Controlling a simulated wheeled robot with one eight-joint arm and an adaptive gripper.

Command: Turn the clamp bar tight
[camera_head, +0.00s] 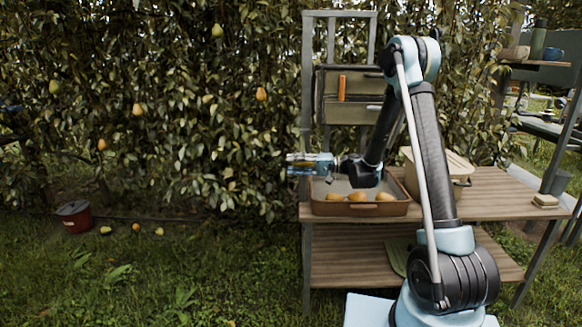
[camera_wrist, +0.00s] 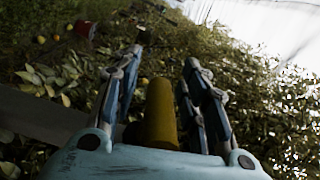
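My gripper (camera_head: 309,163) points left at the left edge of the wooden table, level with the back of the tray. In the wrist view its fingers (camera_wrist: 165,75) stand apart. A blunt ochre-yellow piece (camera_wrist: 160,115) shows between the finger bases. I cannot tell whether it is held or is the clamp bar. I cannot clearly pick out a clamp bar in either view. A small dark tip (camera_wrist: 140,33) shows near the left fingertip.
A brown tray (camera_head: 358,209) with several pears sits on the wooden table (camera_head: 490,197) under my arm. Drawers (camera_head: 350,110) hang on the grey frame (camera_head: 307,60). A red bucket (camera_head: 74,216) and fallen pears lie on the grass left.

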